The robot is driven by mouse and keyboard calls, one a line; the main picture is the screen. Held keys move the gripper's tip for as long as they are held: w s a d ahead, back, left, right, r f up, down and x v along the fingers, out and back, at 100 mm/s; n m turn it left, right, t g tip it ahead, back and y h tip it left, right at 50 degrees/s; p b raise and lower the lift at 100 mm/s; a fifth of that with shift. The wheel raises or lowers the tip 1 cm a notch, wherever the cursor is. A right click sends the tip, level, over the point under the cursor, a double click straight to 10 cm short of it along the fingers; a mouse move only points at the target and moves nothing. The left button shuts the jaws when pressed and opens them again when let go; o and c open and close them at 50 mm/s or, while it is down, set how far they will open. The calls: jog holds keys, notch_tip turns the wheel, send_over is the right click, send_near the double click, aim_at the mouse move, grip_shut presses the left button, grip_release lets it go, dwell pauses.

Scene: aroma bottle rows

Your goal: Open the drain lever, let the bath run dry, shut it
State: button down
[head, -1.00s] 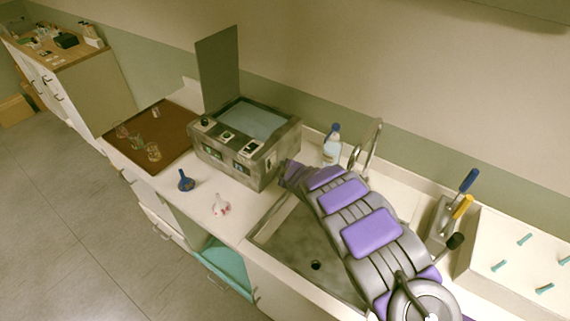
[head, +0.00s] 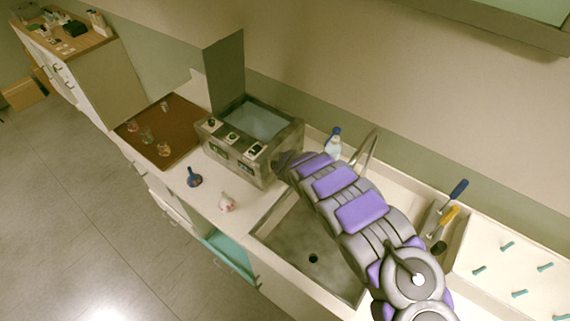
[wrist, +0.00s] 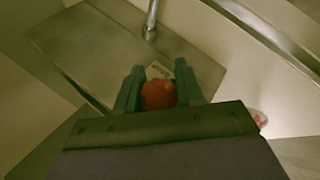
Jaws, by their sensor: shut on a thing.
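The bath (head: 250,141) is a grey metal box with its lid (head: 224,72) standing open. Pale blue water (head: 262,119) shows inside it. My arm reaches to the right side of the bath, and the fingers are hidden there in the head view. In the wrist view my gripper (wrist: 158,76) is shut on a round red-orange knob (wrist: 158,95), apparently the drain lever's. A small label (wrist: 160,70) lies just beyond it, too small to read surely. The lever's arm is hidden, so I cannot tell its position.
The sink (head: 300,245) with a dark drain hole lies below my arm. A tap (head: 367,150) and a blue-capped bottle (head: 333,143) stand behind. A blue flask (head: 194,177) and a round flask (head: 227,202) stand before the bath. A peg board (head: 515,265) is at right.

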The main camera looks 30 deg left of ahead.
jog(key=shift+a, duration=0.1)
dwell(0.3)
jog(key=c, duration=1.1)
grip_release()
jog(key=o, duration=0.3)
jog(key=shift+a+f, duration=0.15)
jog(key=shift+a, duration=0.1)
jog(key=shift+d+r, duration=0.4)
jog(key=shift+r, duration=0.05)
jog(key=p+v, duration=0.1)
jog(key=v, duration=0.9)
jog(key=p+v, duration=0.1)
jog(key=v, duration=0.5)
jog(key=shift+s+a+r+p, duration=0.1)
jog(key=shift+s+a+p, duration=0.15)
jog(key=shift+a+p, duration=0.1)
